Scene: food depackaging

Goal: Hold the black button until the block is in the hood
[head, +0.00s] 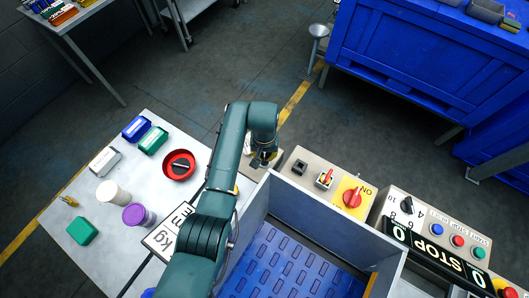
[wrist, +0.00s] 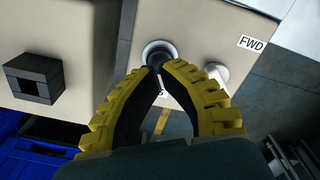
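My gripper (wrist: 160,68) has yellow-edged fingers with dark pads, and its tips are brought together with nothing visible between them. The tips are at the black button (wrist: 158,49), which sits in a pale round ring on a beige panel. They overlap it in the wrist view, so I cannot tell whether it is pressed. In the head view, my gripper (head: 263,158) is at the left end of the control panels, and the button is hidden. Grey walls (head: 325,215) enclose a blue slotted belt (head: 285,262). I cannot make out the block or clearly identify the hood.
A white button (wrist: 216,73) and an FWD label (wrist: 251,44) are beside the black button. A black square part (wrist: 35,78) sits left. The panel has a red rotary switch (head: 352,197). A table (head: 75,205) holds tubs and a red bowl (head: 179,165).

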